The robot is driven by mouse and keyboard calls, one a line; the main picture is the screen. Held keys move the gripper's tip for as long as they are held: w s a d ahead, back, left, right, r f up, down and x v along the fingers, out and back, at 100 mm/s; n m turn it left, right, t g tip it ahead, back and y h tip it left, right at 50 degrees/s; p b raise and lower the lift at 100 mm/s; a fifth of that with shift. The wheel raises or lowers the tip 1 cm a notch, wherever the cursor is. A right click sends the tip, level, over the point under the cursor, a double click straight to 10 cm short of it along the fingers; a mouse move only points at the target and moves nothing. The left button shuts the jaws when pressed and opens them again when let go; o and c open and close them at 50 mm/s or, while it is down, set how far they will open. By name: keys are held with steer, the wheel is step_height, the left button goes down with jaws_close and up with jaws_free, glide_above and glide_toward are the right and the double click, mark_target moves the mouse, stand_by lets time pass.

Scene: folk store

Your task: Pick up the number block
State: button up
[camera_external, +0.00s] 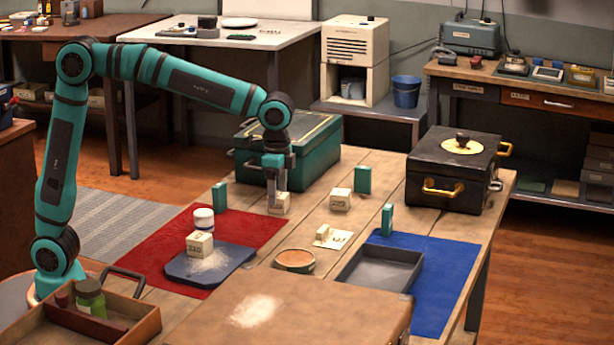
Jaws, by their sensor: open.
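Cream blocks with dark markings stand on the wooden table. One block (281,206) is directly under my gripper (278,200), whose jaws are open and reach down at its top and sides. I cannot tell if the fingers touch it. A second block (340,200) stands a little to the right. A third block (200,246) stands on a dark blue board (178,270) dusted with white powder. The markings look like digits on some blocks but are too small to read surely. A smaller cream piece (322,233) stands on a white card (337,239).
Upright green pieces (363,180) stand on the table, one (219,195) left of my gripper. Behind it is a green case (310,150); a black box (450,172) stands at right. A grey tray (378,268), round dish (294,260) and white jar (203,220) are nearer.

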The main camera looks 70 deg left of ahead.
steer(key=shift+f, duration=0.95)
steer(key=c, duration=1.1)
steer(key=shift+o, duration=0.2)
steer(key=shift+r, duration=0.15)
step_height(320, 180, up, 10)
steer(key=shift+f, duration=0.1)
